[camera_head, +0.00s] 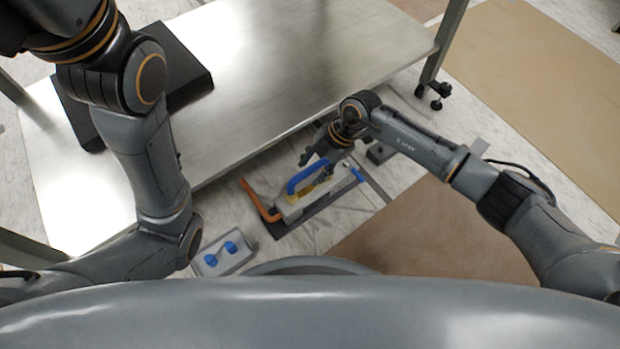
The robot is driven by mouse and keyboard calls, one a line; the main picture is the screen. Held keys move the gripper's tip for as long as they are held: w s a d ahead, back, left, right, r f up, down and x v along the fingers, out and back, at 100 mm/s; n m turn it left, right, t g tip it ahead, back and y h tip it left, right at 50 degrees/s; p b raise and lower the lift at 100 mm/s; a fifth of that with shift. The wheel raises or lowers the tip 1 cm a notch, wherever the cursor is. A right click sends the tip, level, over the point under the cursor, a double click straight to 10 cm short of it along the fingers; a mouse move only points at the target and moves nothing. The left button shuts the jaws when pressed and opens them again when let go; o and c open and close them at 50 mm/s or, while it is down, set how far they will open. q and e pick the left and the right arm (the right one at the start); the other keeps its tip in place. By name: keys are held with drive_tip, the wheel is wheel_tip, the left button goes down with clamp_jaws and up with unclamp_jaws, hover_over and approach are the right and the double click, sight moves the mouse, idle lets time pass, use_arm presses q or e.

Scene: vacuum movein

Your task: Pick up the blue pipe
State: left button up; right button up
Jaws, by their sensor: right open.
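The blue pipe (301,176) is a bent blue bar. It shows at the left side of a light grey device on the floor, below the front edge of the metal table. My right gripper (318,164) is above the device, close to the upper end of the blue pipe. Its dark fingers are apart, and I cannot tell whether they touch the pipe. My left arm crosses the left side of the view, and its gripper is not in view.
The grey device (292,212) has yellow parts and sits on a dark base. An orange bent pipe (260,204) is on its left. A grey box with two blue knobs (232,261) lies at lower left. The metal table (290,70) stands behind; brown mats cover floor at right.

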drive_tip(key=shift+c, duration=0.2)
clamp_jaws()
